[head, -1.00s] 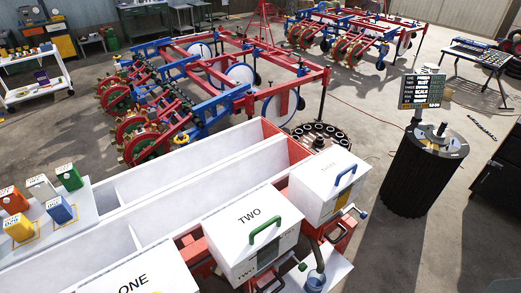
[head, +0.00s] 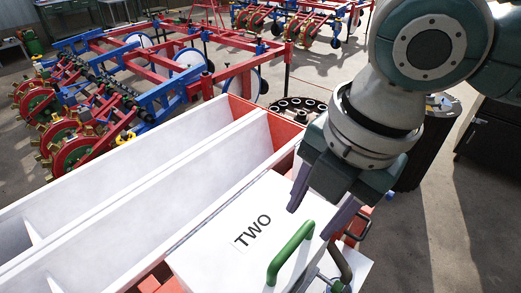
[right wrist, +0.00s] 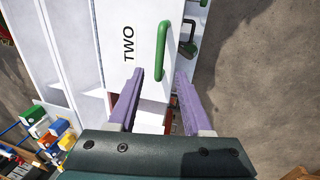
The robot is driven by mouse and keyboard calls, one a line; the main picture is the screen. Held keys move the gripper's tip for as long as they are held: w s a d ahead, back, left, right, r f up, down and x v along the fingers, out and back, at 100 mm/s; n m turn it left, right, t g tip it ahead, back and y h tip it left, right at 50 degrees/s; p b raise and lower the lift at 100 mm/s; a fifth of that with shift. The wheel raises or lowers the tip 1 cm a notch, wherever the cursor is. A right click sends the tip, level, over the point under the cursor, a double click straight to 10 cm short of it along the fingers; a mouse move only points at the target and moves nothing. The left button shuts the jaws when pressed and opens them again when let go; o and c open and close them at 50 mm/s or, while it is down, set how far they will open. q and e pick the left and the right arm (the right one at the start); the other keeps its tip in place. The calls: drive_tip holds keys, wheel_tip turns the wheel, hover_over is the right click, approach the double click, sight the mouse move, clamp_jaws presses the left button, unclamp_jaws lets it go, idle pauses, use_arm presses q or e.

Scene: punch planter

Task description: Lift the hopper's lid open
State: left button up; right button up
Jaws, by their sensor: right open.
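Hopper TWO's white lid (head: 222,247) is closed, with a green loop handle (head: 288,255) along its right side. My right gripper (head: 319,204) comes in from the upper right. It is open and empty, its two purple fingers pointing down just beyond the handle's far end. In the right wrist view, the lid (right wrist: 142,22) and the green handle (right wrist: 164,52) lie ahead. The handle's near end shows between the open right fingertips (right wrist: 160,77), apparently still clear of both. My left gripper is not in view.
Long white open bins (head: 120,185) run along the left of the hopper. A black cylindrical stand (head: 430,150) is behind my right arm. Red and blue machinery (head: 165,70) stands beyond the bins. My right arm covers the area of hopper THREE.

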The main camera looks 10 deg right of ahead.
sight(294, 242)
drive_tip(key=f, duration=0.5)
drive_tip(key=w+a+f, duration=0.1)
drive_tip(key=f, duration=0.1)
drive_tip(key=shift+f+b, duration=0.25)
drive_tip(key=shift+b, duration=0.05)
drive_tip(key=shift+c, duration=0.4)
clamp_jaws()
idle(0.6)
